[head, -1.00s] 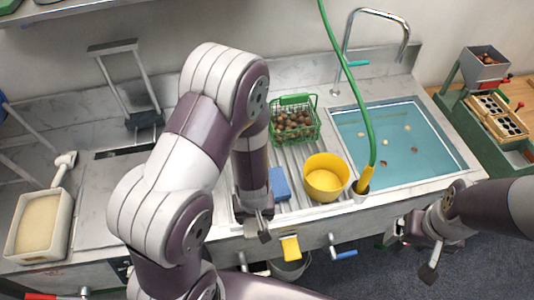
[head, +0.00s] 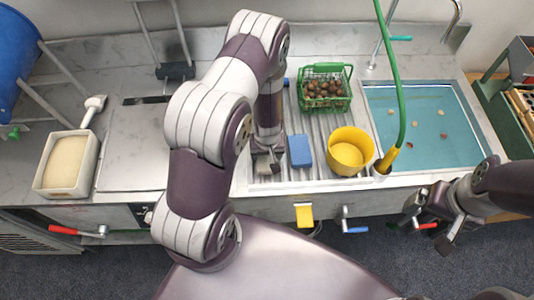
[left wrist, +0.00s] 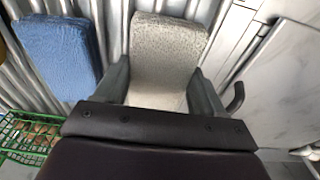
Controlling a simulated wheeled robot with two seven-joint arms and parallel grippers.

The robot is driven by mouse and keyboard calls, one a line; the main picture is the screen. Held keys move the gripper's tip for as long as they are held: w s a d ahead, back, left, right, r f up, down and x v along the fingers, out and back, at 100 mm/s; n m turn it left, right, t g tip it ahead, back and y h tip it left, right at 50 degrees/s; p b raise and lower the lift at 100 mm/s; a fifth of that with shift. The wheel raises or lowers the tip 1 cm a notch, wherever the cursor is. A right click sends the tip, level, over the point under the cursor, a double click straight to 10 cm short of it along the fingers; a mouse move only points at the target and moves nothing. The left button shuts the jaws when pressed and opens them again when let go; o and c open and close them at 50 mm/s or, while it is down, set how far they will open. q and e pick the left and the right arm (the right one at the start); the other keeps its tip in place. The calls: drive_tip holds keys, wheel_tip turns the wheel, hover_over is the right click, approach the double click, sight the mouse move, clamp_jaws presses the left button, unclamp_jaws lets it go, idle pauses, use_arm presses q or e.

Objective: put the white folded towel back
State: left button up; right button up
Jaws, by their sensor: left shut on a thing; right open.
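The white folded towel (left wrist: 168,50) looks pale grey in the left wrist view. It sits between the two fingers of my left gripper (left wrist: 160,85), which is shut on it. In the head view my left gripper (head: 265,163) is low over the left end of the grooved drainboard, just left of a blue folded cloth (head: 300,151). The towel is mostly hidden there by my gripper, and I cannot tell whether it touches the board. The blue cloth also shows in the left wrist view (left wrist: 58,48). My right gripper (head: 428,228) is open and empty in front of the counter's right part.
A yellow bucket (head: 350,152) and a green basket of chestnuts (head: 325,90) stand on the drainboard. A water-filled sink (head: 425,125) is to the right. A flat lid (head: 135,150) and a tan-filled bin (head: 67,165) lie left. A yellow cloth (head: 304,214) hangs at the front.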

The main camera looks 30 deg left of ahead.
use_arm(q)
drive_tip(key=shift+w+d, duration=0.1)
drive_tip(key=shift+w+f, duration=0.1)
drive_tip(key=o, duration=1)
drive_tip(key=shift+o, duration=0.2)
